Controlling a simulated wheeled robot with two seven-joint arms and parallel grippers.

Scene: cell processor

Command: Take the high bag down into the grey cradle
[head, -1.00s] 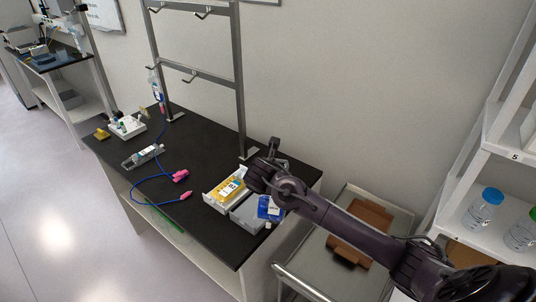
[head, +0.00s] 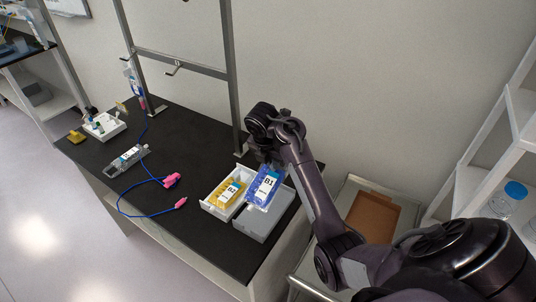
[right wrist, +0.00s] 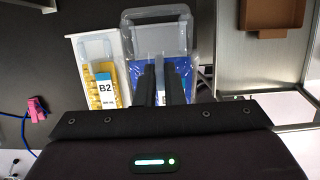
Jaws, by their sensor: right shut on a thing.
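The blue bag (head: 264,188), labelled B1, hangs from my right gripper (head: 272,166), which is shut on its top end. The bag is tilted, its lower end over the left part of the grey cradle (head: 268,228). I cannot tell whether it touches the cradle. In the right wrist view the gripper fingers (right wrist: 160,82) cover the middle of the blue bag (right wrist: 179,70) and part of its label. A yellow bag (head: 233,192), labelled B2, lies in the white tray (head: 216,209) just left of the cradle. My left gripper is not in view.
A metal frame with hooks (head: 176,69) stands at the back of the black bench (head: 165,138). A blue tube with pink connectors (head: 171,180) lies left of the tray. A metal cart with a brown tray (head: 372,218) stands to the right of the bench.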

